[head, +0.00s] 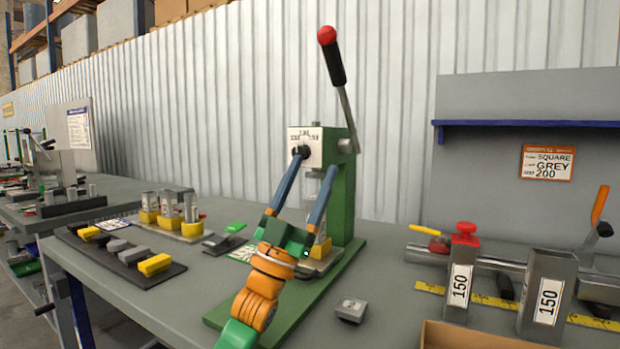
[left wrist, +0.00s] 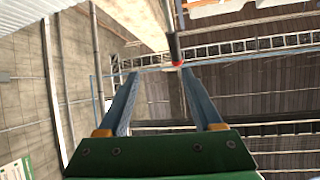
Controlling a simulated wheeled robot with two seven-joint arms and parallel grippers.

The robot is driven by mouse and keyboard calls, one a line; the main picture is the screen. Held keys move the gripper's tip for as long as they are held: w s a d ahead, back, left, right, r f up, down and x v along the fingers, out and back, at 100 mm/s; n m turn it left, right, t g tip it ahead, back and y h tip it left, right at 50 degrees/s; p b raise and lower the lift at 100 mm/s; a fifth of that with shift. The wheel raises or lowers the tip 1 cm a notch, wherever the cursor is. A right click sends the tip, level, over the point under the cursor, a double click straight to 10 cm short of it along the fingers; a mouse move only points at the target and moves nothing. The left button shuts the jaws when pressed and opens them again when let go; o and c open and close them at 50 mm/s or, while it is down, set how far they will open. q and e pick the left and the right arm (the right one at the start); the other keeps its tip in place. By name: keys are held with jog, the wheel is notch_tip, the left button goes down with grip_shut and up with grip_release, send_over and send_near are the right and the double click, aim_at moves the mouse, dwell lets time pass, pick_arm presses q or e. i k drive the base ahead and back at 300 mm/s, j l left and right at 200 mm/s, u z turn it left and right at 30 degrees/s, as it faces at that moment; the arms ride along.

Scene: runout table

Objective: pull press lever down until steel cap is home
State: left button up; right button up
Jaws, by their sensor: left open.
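The green press (head: 345,195) stands on its green base in the middle of the table. Its lever (head: 337,68), a steel rod with a black grip and red knob, points up and slightly left. The knob and grip also show in the left wrist view (left wrist: 174,45), near the right fingertip. My left gripper (head: 316,161) is open, its blue fingers pointing up in front of the press, with the tips well below the lever's grip and apart from it. A yellow part (head: 321,249) shows behind the gripper at the press bed. I cannot make out the steel cap there.
Several steel caps on yellow bases (head: 170,212) stand left of the press. A dark tray (head: 120,255) with grey and yellow blocks lies at the left edge. Steel blocks marked 150 (head: 547,295) and a cardboard box (head: 480,338) are at right. Space above the press is clear.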

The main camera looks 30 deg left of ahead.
aim_at(327, 36)
jog(key=k+j, duration=0.2)
jog(key=k, duration=0.25)
jog(key=k+j, duration=0.25)
jog(key=k, duration=0.2)
